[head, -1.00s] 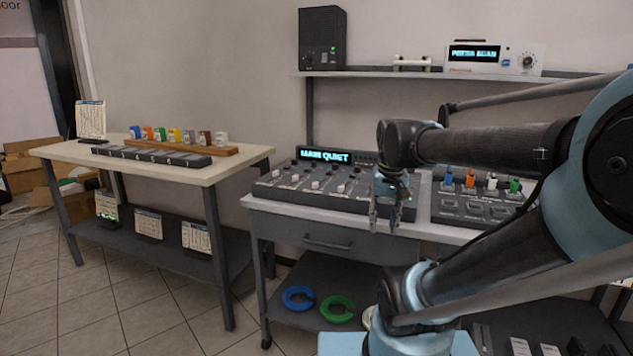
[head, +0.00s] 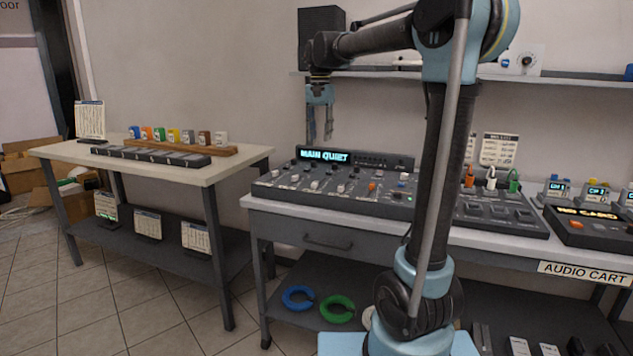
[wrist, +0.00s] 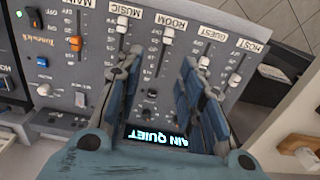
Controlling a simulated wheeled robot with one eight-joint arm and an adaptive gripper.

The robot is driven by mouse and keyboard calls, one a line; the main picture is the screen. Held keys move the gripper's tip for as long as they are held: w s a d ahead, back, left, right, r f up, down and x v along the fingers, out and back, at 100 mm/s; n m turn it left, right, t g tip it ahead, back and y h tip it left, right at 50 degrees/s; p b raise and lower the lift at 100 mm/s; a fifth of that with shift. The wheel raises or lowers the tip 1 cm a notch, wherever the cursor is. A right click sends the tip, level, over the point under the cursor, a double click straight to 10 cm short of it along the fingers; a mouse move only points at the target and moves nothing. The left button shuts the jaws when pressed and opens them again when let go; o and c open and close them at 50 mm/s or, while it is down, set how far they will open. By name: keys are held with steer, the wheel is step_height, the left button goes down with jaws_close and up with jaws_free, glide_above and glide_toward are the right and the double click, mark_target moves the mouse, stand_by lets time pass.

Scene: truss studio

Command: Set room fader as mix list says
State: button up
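The mixer (head: 330,200) stands on the audio cart, and its display (head: 324,156) reads "MAIN QUIET". In the wrist view the mixer appears upside down, with strips labelled MAIN, MUSIC, ROOM, GUEST and HOST. The white room fader cap (wrist: 168,36) sits close to the ROOM label, at that end of its slot. The white music cap (wrist: 122,23) sits similarly near its label. My gripper (wrist: 160,66) is open and empty, its fingers to either side of the room slot in the picture. In the head view my gripper (head: 319,138) hangs fingers down above the mixer, apart from it.
The guest cap (wrist: 204,62), host cap (wrist: 235,79) and orange main cap (wrist: 75,43) are neighbours. A printed sheet (head: 499,149) hangs on the wall; its text is unreadable. A shelf (head: 550,79) runs behind my arm. A table (head: 70,151) with cards stands left.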

steer(key=w+a, duration=0.1)
glide_toward(315, 185)
steer(key=w+f, duration=0.1)
steer(key=f, duration=0.4)
steer(key=w+f, duration=0.1)
steer(key=f, duration=0.2)
steer(key=shift+w+d+f, duration=0.15)
steer(key=shift+w+f, duration=0.1)
steer(key=shift+w, duration=0.1)
steer(key=shift+c, duration=0.2)
jaws_close()
